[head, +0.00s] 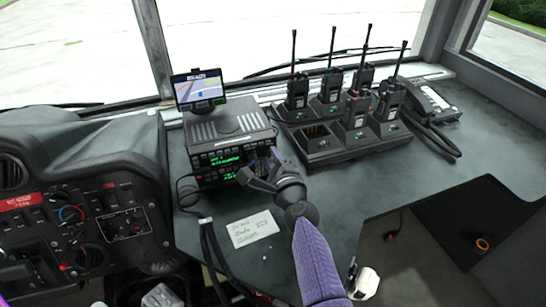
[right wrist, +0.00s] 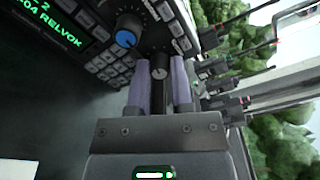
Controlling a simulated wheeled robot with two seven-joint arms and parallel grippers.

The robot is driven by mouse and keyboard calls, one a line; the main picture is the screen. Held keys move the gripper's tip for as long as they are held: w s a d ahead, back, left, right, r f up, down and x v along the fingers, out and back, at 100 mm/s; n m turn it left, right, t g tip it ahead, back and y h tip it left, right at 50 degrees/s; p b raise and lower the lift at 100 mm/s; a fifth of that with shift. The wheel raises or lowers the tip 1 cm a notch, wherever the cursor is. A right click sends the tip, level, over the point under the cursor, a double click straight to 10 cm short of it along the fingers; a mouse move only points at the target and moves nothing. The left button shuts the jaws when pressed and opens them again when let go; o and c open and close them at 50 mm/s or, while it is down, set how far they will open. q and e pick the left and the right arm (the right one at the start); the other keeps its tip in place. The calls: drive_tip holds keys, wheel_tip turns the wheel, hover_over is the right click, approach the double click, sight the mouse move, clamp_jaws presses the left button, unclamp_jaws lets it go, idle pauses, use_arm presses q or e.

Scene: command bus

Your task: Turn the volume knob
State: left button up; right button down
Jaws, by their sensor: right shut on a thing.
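The radio unit (head: 228,140) is a stack of dark boxes with green displays on the dash. In the right wrist view its front panel (right wrist: 95,58) shows a green display, rows of small buttons, and a large round knob with a blue-capped end (right wrist: 125,38). A smaller dark knob (right wrist: 159,72) with a pale mark sits between my right gripper's purple fingers. My right gripper (head: 262,172) reaches the right part of the radio front, and its fingers (right wrist: 161,88) are closed on that smaller knob. The frames do not show which knob is labelled volume. My left gripper is not clearly seen.
A small navigation screen (head: 200,88) stands on top of the radio. A charger rack (head: 320,150) with several handheld radios lies to the right. A handwritten note (head: 252,229) and black cables (head: 211,250) are in front.

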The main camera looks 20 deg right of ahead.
drive_tip(key=m, duration=0.5)
drive_tip(key=shift+p, duration=0.35)
drive_tip(key=m, duration=0.4)
drive_tip(key=shift+m+y+p, duration=0.3)
drive_tip(key=shift+p, duration=0.05)
drive_tip(key=m+p, duration=0.1)
drive_tip(key=m, duration=0.3)
drive_tip(key=shift+m, duration=0.4)
use_arm(q)
drive_tip(key=shift+w+d+r, duration=0.3)
drive_tip(key=shift+r, duration=0.4)
drive_tip(key=shift+w+d+r, duration=0.3)
drive_tip(key=shift+r, duration=0.35)
use_arm(e)
drive_tip(key=shift+f+m, duration=0.1)
drive_tip(key=shift+m, duration=1.2)
use_arm(q)
drive_tip(key=shift+w, duration=0.2)
use_arm(e)
drive_tip(key=c, duration=0.5)
unclamp_jaws()
use_arm(q)
drive_tip(key=shift+w+a, duration=0.1)
